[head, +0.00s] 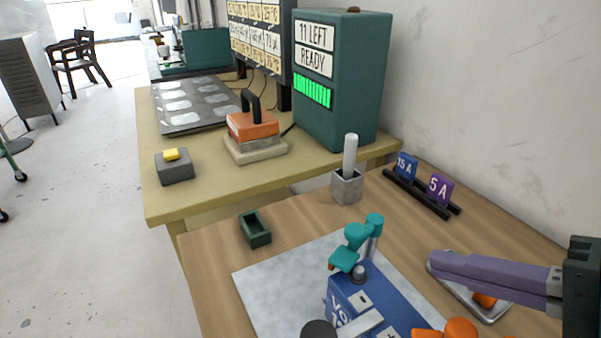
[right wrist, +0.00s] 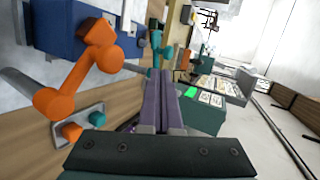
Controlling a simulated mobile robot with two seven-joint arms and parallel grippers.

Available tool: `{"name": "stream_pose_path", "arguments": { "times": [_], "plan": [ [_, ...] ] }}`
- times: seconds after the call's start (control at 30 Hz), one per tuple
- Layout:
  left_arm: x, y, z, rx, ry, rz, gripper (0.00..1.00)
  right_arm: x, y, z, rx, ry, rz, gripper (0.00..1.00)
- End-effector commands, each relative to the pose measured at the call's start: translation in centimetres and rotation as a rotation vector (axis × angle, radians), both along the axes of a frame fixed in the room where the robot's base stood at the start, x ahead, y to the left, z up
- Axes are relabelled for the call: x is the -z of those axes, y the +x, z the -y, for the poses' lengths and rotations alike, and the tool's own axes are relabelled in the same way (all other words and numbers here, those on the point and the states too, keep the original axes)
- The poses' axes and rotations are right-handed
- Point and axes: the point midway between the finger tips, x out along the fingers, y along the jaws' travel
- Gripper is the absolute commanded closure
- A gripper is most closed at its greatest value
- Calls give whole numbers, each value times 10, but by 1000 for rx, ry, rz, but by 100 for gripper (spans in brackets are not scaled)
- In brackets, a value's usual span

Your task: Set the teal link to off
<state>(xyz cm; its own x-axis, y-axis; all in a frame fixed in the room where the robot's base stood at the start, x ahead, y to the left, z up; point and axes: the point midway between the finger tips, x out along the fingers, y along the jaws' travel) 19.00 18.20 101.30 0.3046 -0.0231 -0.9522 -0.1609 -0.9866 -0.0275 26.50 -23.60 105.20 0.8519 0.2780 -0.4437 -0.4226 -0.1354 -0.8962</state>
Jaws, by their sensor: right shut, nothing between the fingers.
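The teal link (head: 357,236) stands at the far end of a blue box (head: 345,290) on a grey mat. It is a jointed piece with rounded teal ends, and its lower end has an orange-brown face near a grey knob. It also shows in the right wrist view (right wrist: 157,56), beyond my fingertips. My right gripper (head: 436,263) reaches in from the right with long purple fingers. The fingers are shut together and empty, to the right of the teal link and apart from it in the head view. My left gripper is not in view.
An orange link (right wrist: 75,84) sits on the near side of the blue box. A metal tray (head: 490,314) with an orange piece lies below my right fingers. A grey holder (head: 347,186), fuse rack (head: 420,195) and green bin (head: 255,230) stand farther back.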

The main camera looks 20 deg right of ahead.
Motion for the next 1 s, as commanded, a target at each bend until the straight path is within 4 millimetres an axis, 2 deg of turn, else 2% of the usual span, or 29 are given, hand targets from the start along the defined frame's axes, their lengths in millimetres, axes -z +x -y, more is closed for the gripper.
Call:
{"name": "stream_pose_path", "arguments": {
  "times": [0.23, 0.43, 0.63, 1.0],
  "plan": [
    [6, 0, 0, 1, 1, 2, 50, 19, 38, -12, 0, 1, 5, 100],
    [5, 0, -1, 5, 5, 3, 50, 22, 61, -20, -2, -2, 4, 100],
    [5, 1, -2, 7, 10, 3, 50, 24, 71, -24, -2, -2, 2, 100],
    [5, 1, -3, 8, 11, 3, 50, 25, 72, -24, -1, -3, 1, 100]
  ]
}}
